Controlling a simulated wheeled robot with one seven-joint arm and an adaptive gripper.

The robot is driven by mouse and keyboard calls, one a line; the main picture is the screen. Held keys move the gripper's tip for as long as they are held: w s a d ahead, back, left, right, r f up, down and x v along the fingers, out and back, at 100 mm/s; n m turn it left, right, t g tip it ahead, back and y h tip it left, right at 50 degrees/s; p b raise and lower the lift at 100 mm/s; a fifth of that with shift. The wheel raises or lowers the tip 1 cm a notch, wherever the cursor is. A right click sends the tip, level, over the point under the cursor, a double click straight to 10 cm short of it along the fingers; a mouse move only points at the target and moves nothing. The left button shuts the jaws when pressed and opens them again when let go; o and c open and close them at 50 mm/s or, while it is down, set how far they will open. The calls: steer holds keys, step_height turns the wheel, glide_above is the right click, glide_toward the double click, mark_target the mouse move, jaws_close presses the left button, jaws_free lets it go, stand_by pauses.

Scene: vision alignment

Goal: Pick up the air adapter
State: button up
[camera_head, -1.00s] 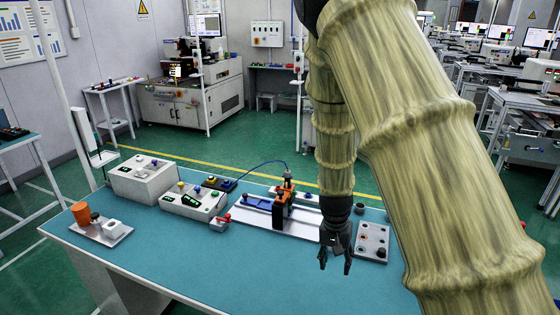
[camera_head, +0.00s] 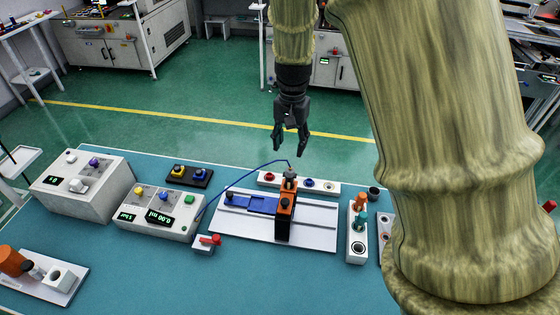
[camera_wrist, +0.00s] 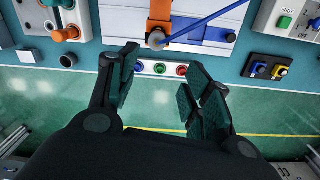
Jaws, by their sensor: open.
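No part is clearly labelled as the air adapter, so I cannot tell which one it is. A grey fitting (camera_head: 290,174) with a blue tube tops the orange and black fixture (camera_head: 285,215); the fitting also shows in the wrist view (camera_wrist: 156,39). A white holder (camera_head: 357,245) to its right carries an orange part (camera_head: 359,202) and a teal part (camera_head: 361,219); the orange part also shows in the wrist view (camera_wrist: 66,34). My gripper (camera_head: 289,152) is open and empty, fingers pointing down. In the head view it appears above the fixture, near the table's back edge.
A white strip with coloured buttons (camera_head: 328,188) lies behind the fixture. White control boxes (camera_head: 155,213) and a black button box (camera_head: 189,175) stand left. A small red-handled valve (camera_head: 207,243) sits in front. The table's front (camera_head: 200,290) is clear.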

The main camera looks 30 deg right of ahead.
glide_above(290, 169)
steer(key=s, duration=0.3)
steer(key=f, duration=0.2)
steer(key=w+f+p, duration=0.2)
steer(key=w+f, duration=0.1)
steer(key=w, duration=0.1)
steer(key=shift+w+f+p, duration=0.1)
steer(key=shift+f+p, duration=0.25)
steer(key=shift+p, duration=0.05)
steer(key=shift+f, duration=0.3)
steer(key=shift+s+f+p, duration=0.3)
steer(key=shift+s+f, duration=0.05)
steer(key=shift+s, duration=0.2)
steer(key=shift+s+f+p, duration=0.3)
steer(key=shift+s, duration=0.25)
steer(key=shift+w+f, duration=0.6)
steer(key=shift+w, duration=0.15)
steer(key=shift+s+r, duration=0.3)
steer(key=shift+s, duration=0.1)
steer(key=c, duration=0.7)
steer(key=shift+s, duration=0.1)
steer(key=shift+c, duration=1.3)
steer(key=shift+w+f, duration=0.1)
steer(key=shift+w, duration=0.1)
jaws_close()
